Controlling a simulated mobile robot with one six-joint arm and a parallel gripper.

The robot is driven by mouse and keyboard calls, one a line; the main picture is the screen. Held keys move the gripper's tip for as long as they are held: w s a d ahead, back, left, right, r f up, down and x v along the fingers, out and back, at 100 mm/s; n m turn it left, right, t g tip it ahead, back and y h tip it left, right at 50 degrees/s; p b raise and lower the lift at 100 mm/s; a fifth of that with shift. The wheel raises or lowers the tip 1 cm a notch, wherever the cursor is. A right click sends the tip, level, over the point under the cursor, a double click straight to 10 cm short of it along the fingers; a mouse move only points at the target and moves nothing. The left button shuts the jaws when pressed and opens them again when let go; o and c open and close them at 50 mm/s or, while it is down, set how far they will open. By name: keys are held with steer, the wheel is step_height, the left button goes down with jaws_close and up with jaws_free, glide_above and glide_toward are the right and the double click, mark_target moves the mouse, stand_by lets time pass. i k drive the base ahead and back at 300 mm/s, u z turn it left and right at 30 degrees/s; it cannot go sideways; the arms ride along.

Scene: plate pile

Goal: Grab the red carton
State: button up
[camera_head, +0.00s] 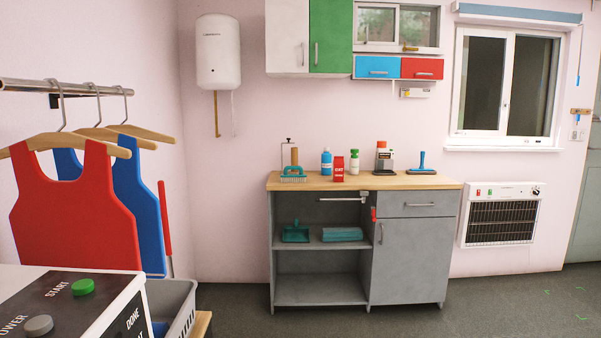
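The red carton (338,169) stands upright on the wooden counter top (440,183) of a grey cabinet against the far wall. It has pale lettering on its front. A blue bottle (326,162) stands just left of it, and a white bottle with a green cap (354,161) stands just right and a little behind. My gripper is not in view.
Hanging aprons (78,205), a grey basket (178,308) and a button panel (70,300) fill the left foreground. Floor before the cabinet is clear.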

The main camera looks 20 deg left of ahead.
mark_target(339, 162)
steer(key=u, duration=0.6)
steer(key=k, duration=1)
steer(key=z, duration=0.05)
steer(key=i, duration=0.85)
steer(key=u, duration=0.05)
